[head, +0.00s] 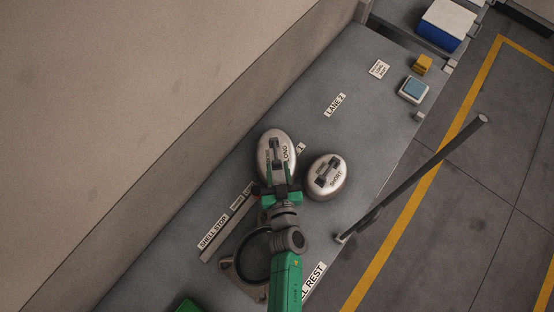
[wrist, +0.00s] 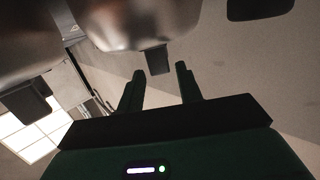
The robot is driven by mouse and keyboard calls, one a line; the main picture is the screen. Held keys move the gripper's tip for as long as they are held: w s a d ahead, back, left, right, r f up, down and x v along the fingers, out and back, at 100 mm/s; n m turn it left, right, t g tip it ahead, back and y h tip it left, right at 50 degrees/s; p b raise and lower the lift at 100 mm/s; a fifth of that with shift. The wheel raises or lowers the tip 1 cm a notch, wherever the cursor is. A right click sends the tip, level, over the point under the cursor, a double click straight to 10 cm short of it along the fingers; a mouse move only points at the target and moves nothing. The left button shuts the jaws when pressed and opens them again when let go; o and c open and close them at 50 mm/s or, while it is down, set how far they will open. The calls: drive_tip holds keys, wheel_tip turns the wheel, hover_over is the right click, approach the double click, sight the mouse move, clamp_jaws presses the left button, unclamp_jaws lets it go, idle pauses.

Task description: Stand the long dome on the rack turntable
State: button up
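The long dome (head: 269,142), a silvery oval shell marked LONG with a dark handle on top, stands on the grey bench in the head view. My gripper (head: 279,188) is at its lower edge in that view and hides part of it. In the wrist view my gripper's two fingers (wrist: 158,80) are apart, with nothing held between them. I cannot make out a rack turntable in either view.
A second dome (head: 338,172), marked SHORT, stands close on the right. A round ring fixture (head: 232,267) lies below, partly behind my arm. A long strip (head: 226,231) marked SHELL STOP lies left. A teal-topped box (head: 413,90) and a yellow block (head: 423,65) sit upper right. The bench near LANE 2 is clear.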

sight(276, 155)
drive_tip(key=shift+w+r, duration=0.2)
drive_tip(key=shift+w, duration=0.4)
drive_tip(key=w, duration=0.2)
drive_tip(key=w+b, duration=0.1)
drive_tip(key=w+f, duration=0.1)
drive_tip(key=w, duration=0.1)
drive_tip(key=shift+w+a+b, duration=0.35)
drive_tip(key=shift+a+b, duration=0.05)
clamp_jaws()
drive_tip(key=shift+r, duration=0.15)
idle(0.4)
